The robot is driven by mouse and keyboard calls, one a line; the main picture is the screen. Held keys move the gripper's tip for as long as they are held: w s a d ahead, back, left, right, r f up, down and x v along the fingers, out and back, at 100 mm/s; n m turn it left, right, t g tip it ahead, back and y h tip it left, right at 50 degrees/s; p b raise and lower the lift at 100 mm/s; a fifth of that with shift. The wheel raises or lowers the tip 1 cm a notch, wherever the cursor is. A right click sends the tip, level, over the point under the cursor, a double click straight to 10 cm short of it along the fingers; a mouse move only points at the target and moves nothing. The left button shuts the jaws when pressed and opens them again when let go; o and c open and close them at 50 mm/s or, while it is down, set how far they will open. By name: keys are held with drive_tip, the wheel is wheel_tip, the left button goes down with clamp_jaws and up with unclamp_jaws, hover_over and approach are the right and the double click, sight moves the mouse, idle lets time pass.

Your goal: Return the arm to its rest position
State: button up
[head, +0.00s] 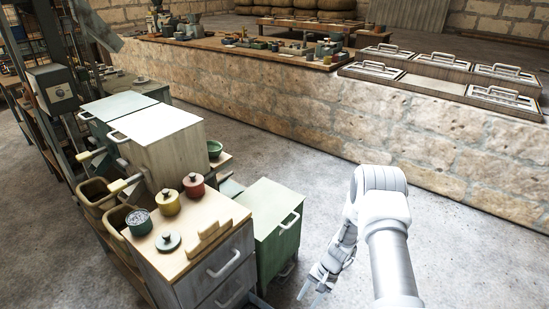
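My arm (388,235) rises from the bottom right of the head view, white and bent at a rounded joint. My gripper (312,286) hangs down to the left of it, pointing toward the concrete floor. Its thin fingers look slightly apart, with nothing seen between them. It is in free air, to the right of the green cabinet and apart from it.
A drawer cabinet (212,262) with small lidded pots and a green cabinet (275,222) stand left of my gripper. Behind is a low stone wall (300,105) bearing trays (372,70) and a wooden bench top with parts. Open concrete floor (450,250) lies right of my arm.

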wheel_tip(320, 180, up, 32)
drive_tip(key=w+n+t+h, duration=0.1)
drive_tip(key=n+t+h, duration=0.1)
drive_tip(key=n+t, duration=0.1)
drive_tip(key=s+r+n+t, duration=0.2)
drive_tip(key=s+r, duration=0.7)
drive_tip(key=r, duration=0.5)
drive_tip(key=s+d+r+n+t+h, duration=0.1)
drive_tip(key=s+r, duration=0.2)
drive_tip(key=s, duration=0.4)
drive_tip(key=s+d+r+t+h, duration=0.1)
drive_tip(key=s+r, duration=0.2)
drive_tip(key=s, duration=0.3)
wheel_tip(320, 180, up, 22)
drive_tip(key=p, duration=2.2)
drive_tip(key=shift+s+d+f, duration=0.25)
drive_tip(key=shift+s, duration=0.05)
